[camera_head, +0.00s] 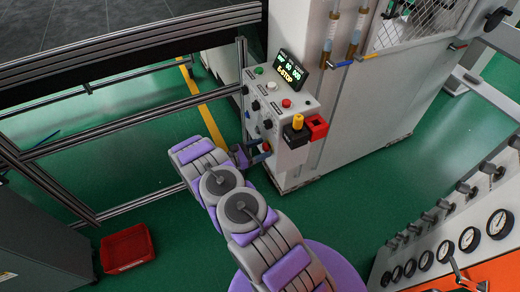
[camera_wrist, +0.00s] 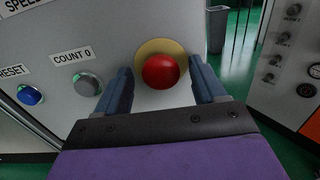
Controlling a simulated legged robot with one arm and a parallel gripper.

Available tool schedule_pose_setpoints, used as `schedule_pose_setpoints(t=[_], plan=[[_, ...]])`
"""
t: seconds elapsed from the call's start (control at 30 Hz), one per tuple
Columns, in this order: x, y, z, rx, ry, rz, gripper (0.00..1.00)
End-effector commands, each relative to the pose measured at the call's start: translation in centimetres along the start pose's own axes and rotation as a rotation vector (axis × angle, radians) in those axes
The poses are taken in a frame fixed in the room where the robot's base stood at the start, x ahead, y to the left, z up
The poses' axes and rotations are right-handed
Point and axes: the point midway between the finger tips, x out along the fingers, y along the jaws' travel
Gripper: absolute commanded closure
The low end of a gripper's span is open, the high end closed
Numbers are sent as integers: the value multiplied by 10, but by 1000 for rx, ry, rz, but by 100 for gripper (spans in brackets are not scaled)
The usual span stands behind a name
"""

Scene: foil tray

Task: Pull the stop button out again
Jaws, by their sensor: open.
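The stop button (camera_wrist: 161,71) is a round red knob on a yellow ring, on the pale panel face in the wrist view. My gripper (camera_wrist: 162,80) is open, with one blue-grey finger on each side of the red knob. Gaps show between the fingers and the knob, so I cannot see contact. In the head view my gripper (camera_head: 256,153) is at the lower front of the grey control box (camera_head: 296,158). The stop button is mostly hidden there. The display (camera_head: 289,70) on the box reads E-STOP.
In the wrist view a blue RESET button (camera_wrist: 29,95) and a grey COUNT knob (camera_wrist: 88,85) sit left of my fingers. In the head view, black and red blocks (camera_head: 317,127) jut from the box's right side. A metal frame (camera_head: 130,130) stands left. A red bin (camera_head: 126,248) lies on the green floor.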

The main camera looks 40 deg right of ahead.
Motion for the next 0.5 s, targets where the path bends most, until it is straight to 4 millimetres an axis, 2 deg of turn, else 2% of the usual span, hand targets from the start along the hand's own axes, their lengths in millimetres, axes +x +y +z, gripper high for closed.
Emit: schedule_pose_setpoints(t=[0.07, 0.5], plan=[[0, 0, 0, 0, 0, 0, 33], [0, 0, 0, 0, 0, 1, 75]])
